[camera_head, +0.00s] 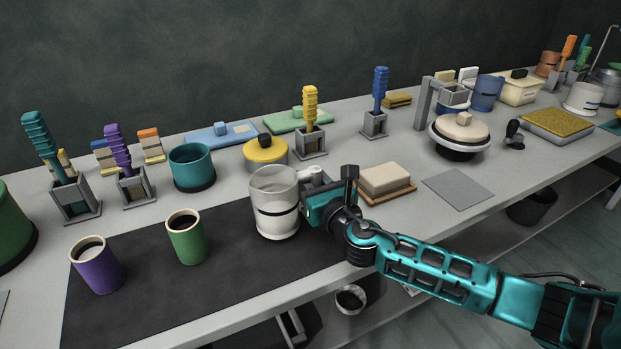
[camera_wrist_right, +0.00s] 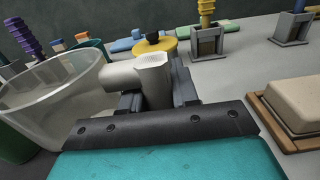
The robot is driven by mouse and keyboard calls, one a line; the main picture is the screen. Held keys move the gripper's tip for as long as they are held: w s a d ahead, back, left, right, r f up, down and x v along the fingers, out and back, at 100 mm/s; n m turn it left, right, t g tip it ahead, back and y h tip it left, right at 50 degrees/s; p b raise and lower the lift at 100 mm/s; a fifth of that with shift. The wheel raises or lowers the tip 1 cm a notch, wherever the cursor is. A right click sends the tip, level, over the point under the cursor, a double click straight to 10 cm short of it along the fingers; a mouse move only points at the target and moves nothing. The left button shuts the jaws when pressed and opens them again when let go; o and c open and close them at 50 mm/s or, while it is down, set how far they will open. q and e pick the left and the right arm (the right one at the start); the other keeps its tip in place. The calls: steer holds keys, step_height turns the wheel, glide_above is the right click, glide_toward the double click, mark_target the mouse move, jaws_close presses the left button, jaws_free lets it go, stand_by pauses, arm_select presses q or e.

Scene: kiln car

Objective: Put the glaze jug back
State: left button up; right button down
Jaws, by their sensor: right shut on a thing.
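The glaze jug (camera_head: 274,205) is a whitish, translucent jug with a dark band low on its side. It appears upright at the right part of the dark mat (camera_head: 230,288); I cannot tell whether its base touches the mat. My right gripper (camera_head: 314,187) is shut on the jug's handle, on the jug's right side. In the right wrist view the pale handle (camera_wrist_right: 138,75) sits between the fingers (camera_wrist_right: 158,88), with the jug's open rim (camera_wrist_right: 50,85) at the left. My left gripper is not in view.
A purple cup (camera_head: 98,268) and a green cup (camera_head: 187,240) stand on the mat left of the jug. A teal pot (camera_head: 192,168) and yellow lidded pot (camera_head: 265,152) stand behind. A clay block (camera_head: 385,178) lies right of the gripper. A flat grey square (camera_head: 458,189) lies farther right.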

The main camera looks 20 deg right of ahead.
steer(key=shift+f+b, duration=0.55)
steer(key=shift+f, duration=0.05)
stand_by(0.5)
steer(key=c, duration=0.8)
jaws_free()
steer(key=shift+f, duration=0.1)
steer(key=shift+s, duration=0.2)
steer(key=shift+s+p, duration=0.35)
steer(key=shift+s, duration=0.85)
steer(key=shift+s+d+p, duration=0.15)
steer(key=shift+s+p, duration=0.25)
steer(key=shift+s, duration=2.25)
